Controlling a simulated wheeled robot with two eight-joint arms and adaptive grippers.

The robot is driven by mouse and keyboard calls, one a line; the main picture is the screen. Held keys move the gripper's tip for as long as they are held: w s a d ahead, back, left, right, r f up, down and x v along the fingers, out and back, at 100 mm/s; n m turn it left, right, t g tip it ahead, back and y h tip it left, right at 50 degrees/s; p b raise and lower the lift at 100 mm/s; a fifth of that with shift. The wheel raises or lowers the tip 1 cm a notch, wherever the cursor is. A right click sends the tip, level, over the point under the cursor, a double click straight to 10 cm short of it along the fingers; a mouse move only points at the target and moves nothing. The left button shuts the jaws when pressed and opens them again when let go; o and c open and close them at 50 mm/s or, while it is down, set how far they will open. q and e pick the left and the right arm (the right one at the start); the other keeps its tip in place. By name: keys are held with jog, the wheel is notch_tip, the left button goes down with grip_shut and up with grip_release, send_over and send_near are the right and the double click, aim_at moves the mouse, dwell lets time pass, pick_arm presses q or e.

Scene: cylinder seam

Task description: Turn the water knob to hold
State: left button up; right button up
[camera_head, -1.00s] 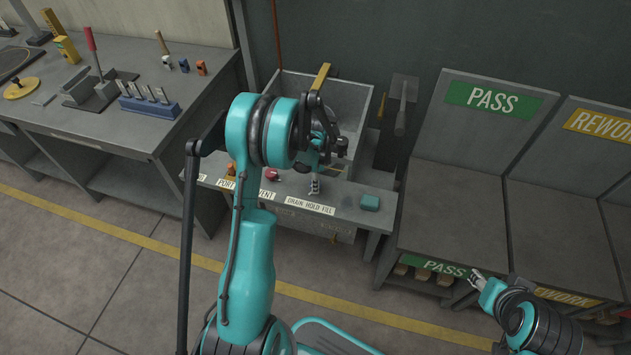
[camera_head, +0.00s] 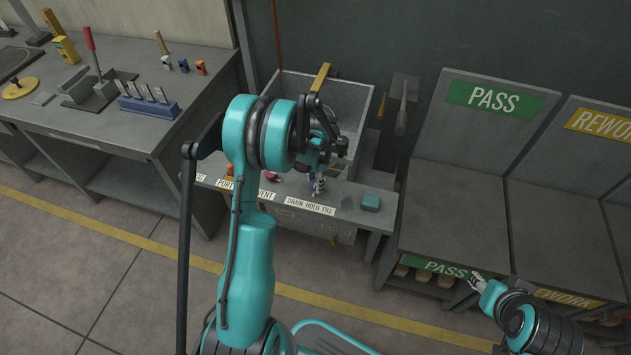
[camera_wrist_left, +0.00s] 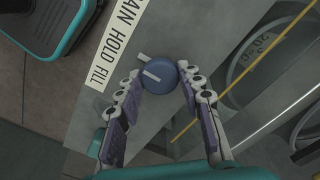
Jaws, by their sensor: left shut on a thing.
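The round blue water knob (camera_wrist_left: 164,80) is on the grey bench panel in the left wrist view, beside the white DRAIN HOLD FILL label (camera_wrist_left: 115,45). A white line marks its top, and a small white bar lies at its edge on the label side. My left gripper (camera_wrist_left: 161,74) is shut on the knob, one finger on each side. In the head view, my left gripper (camera_head: 318,185) is low over the bench behind the label (camera_head: 310,206), and the knob is largely hidden. My right gripper (camera_head: 476,280) is in front of the PASS shelf; its finger opening is unclear.
A grey tank (camera_head: 350,105) stands behind the bench. A teal block (camera_head: 370,203) lies right of my left gripper. A tool bench (camera_head: 90,130) is at left, PASS and REWORK bays (camera_head: 455,205) at right.

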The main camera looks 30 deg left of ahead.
dwell(0.3)
pick_arm(q)
jog(key=o, duration=1.1)
jog(key=shift+o, duration=0.2)
jog(key=shift+r, duration=0.1)
notch_tip(320, 180, up, 12)
jog(key=s+d+r+n+t, duration=0.3)
jog(key=s+d+r, duration=0.6)
jog(key=r, duration=0.1)
jog(key=s+d+n+t, duration=0.3)
jog(key=s+d, duration=0.3)
jog(key=s, duration=0.4)
jog(key=shift+d+f+t, duration=0.2)
jog(key=shift+t, duration=0.4)
